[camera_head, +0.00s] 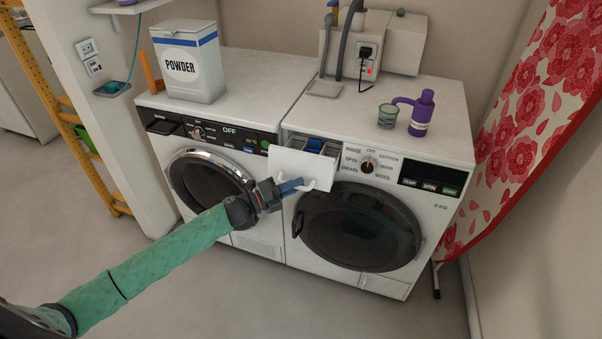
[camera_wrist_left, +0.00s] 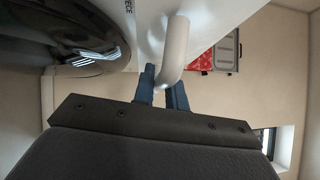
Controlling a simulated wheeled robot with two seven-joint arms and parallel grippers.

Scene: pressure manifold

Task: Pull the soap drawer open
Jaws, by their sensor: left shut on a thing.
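The soap drawer (camera_head: 301,168) is at the upper left of the right-hand white washer (camera_head: 352,274). It stands out from the front, and its compartments show from above, one with a blue part (camera_head: 316,144). A pale curved handle (camera_head: 311,185) is on the drawer front. My left gripper (camera_head: 297,185) is at this handle, its blue fingers shut on it. In the left wrist view the handle (camera_wrist_left: 176,45) passes between the two blue fingers (camera_wrist_left: 161,88). My right gripper is not in view.
A powder box (camera_head: 187,62) stands on the left machine. A purple bottle (camera_head: 421,114) and a grey-green cup (camera_head: 388,116) stand on the right washer. A floral red ironing board (camera_head: 545,110) leans at the right. The floor in front is clear.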

